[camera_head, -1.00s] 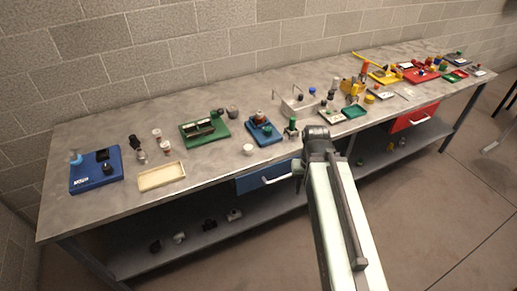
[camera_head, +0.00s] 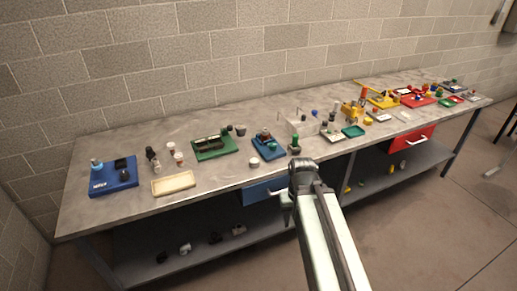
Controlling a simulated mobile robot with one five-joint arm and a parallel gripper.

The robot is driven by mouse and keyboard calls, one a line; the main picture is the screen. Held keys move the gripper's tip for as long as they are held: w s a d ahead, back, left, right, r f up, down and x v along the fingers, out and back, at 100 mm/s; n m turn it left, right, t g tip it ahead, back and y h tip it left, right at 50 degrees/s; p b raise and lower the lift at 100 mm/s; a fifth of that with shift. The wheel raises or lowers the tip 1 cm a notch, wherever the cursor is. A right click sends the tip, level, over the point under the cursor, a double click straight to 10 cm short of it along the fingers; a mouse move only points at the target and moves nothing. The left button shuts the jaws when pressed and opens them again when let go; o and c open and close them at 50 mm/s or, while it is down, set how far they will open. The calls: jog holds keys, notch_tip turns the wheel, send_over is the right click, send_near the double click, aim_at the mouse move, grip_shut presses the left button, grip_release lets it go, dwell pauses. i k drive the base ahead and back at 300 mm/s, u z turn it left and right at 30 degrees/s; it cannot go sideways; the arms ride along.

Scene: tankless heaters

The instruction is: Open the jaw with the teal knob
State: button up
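A blue base (camera_head: 114,178) at the left end of the bench carries dark blocks and a light teal knob (camera_head: 95,163) at its back left. A second, smaller blue base (camera_head: 269,148) near the middle carries a small fixture with a greenish-teal part; it is too small to tell whether this is a jaw. My arm reaches up from the lower right, its end in front of the bench's front edge near the middle. My gripper (camera_head: 287,208) hangs at the arm's end, apart from both bases. Its fingers are too small and dark to read.
A cream tray (camera_head: 173,184), a green base (camera_head: 214,147) and small cups stand on the left half of the bench. A yellow fixture (camera_head: 352,112) and red items (camera_head: 417,99) crowd the right. A blue drawer (camera_head: 262,191) and red drawer (camera_head: 410,138) hang below. Floor in front is clear.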

aim_at(273, 146)
jog(key=u, duration=0.15)
jog(key=i, duration=1)
jog(key=u, duration=1.8)
jog(key=k, duration=1.25)
jog(key=u, duration=0.3)
jog(key=i, duration=1)
jog(key=u, duration=0.1)
